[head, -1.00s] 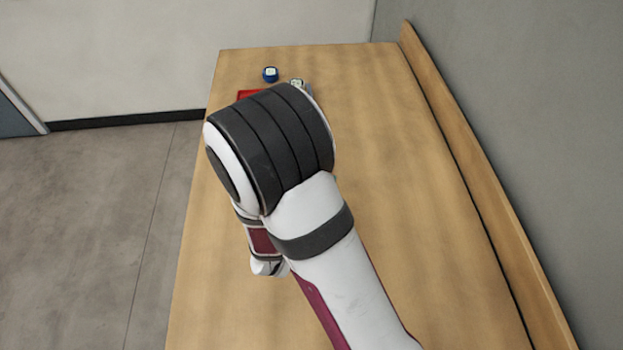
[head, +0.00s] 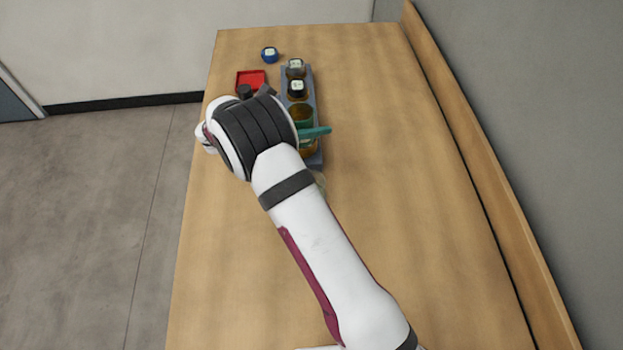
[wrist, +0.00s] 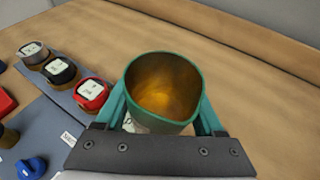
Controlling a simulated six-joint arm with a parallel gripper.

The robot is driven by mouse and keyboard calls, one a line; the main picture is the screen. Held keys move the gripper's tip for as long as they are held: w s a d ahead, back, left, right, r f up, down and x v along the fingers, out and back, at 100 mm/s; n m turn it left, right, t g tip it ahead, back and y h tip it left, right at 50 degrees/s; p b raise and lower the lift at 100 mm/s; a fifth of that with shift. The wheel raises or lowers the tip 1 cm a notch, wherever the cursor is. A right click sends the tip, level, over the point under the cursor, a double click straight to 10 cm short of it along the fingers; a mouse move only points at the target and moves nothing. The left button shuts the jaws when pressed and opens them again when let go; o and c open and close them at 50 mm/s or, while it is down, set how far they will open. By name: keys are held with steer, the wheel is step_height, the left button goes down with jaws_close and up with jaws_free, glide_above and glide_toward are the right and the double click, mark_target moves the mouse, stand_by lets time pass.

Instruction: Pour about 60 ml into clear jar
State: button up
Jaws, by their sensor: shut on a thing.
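My gripper (wrist: 163,98) has teal fingers shut on the two sides of an open cup (wrist: 163,85) with a green rim and an amber inside. The cup looks upright; I cannot tell its liquid level. In the head view, the cup (head: 302,114) shows beside one teal finger over the grey rack, partly behind my arm. A pale, translucent thing (head: 320,181) shows beside my arm near the rack's near end; it may be the clear jar, but most of it is hidden. A white label with dark print shows just below the cup in the wrist view.
Grey-capped (wrist: 32,50), black-capped (wrist: 60,71) and red-capped (wrist: 91,94) jars stand in a row on the rack (head: 311,75). A red tray (head: 250,80) and blue-capped jar (head: 269,54) stand at the back. The table's right side is clear.

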mark_target(312, 141)
steer(key=shift+w+a+f+m+g+h, duration=0.2)
steer(key=shift+a+f+m+g+h, duration=0.1)
steer(key=shift+a+f+m+g, duration=0.25)
steer(key=shift+d+m, duration=0.1)
steer(key=shift+m, duration=0.15)
steer(key=shift+s+d+r+m+t, duration=0.1)
steer(key=shift+s+r+m+t, duration=0.15)
steer(key=shift+s+m+t, duration=0.3)
steer(key=shift+s+d+f+m+t, duration=0.15)
steer(key=shift+s+f+m+t, duration=0.35)
steer(key=shift+f+m, duration=0.15)
steer(key=shift+s+d+r+m+t, duration=0.1)
steer(key=shift+s+m+t, duration=0.2)
steer(key=shift+s+m, duration=0.2)
steer(key=shift+s+d+f+m+t, duration=0.15)
steer(key=shift+s+f+m+t, duration=0.15)
steer(key=shift+s+m+t, duration=0.45)
steer(key=shift+r+m, duration=0.3)
steer(key=shift+m, duration=0.35)
steer(key=shift+w+f+m+t+h, duration=0.1)
steer(key=shift+f+m+t+h, duration=0.3)
steer(key=shift+m, duration=0.3)
